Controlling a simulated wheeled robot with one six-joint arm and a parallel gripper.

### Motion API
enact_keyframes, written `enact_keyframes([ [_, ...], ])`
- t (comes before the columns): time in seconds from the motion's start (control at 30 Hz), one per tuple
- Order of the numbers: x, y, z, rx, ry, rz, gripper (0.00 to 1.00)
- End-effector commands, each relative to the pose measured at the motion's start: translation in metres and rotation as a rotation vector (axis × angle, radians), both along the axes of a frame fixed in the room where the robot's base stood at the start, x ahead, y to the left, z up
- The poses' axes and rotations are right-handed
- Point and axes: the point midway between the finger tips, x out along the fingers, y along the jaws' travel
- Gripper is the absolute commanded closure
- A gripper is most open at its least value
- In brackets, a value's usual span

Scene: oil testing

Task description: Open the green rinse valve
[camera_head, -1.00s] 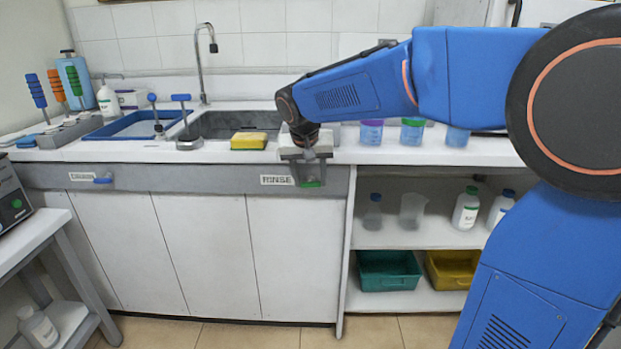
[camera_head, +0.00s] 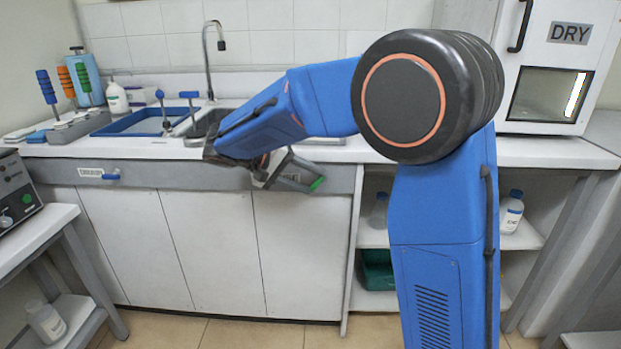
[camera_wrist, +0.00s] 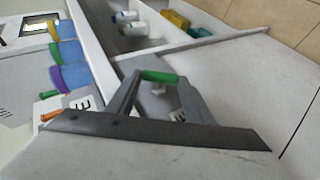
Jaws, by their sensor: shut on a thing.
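The green rinse valve handle (camera_head: 317,184) shows as a small green end at the tip of my gripper (camera_head: 302,178), on the grey front rail of the sink counter. In the wrist view the green handle (camera_wrist: 158,76) lies across the ends of the grey fingers, and my gripper (camera_wrist: 152,86) is shut on it. My gripper is tilted, pointing down and right in the head view. The valve's body and most of the RINSE label are hidden behind my gripper. A second valve with a blue handle (camera_head: 111,177) sits by another label at the left of the rail.
The sink (camera_head: 205,122) and blue tray (camera_head: 140,124) are behind the rail. An open shelf holds a white bottle (camera_head: 511,212) and a green bin (camera_head: 378,270). A DRY oven (camera_head: 548,62) stands right. The floor ahead is clear.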

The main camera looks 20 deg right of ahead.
Motion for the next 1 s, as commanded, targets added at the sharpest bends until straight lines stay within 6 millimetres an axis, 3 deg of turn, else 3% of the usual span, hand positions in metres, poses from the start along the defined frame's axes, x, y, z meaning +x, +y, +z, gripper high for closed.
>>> enact_keyframes([
  [0.5, 0.002, 0.005, -0.014, -0.424, 0.141, 0.001, 0.76],
  [1.0, 0.001, 0.005, -0.019, -0.597, 0.197, -0.001, 0.76],
])
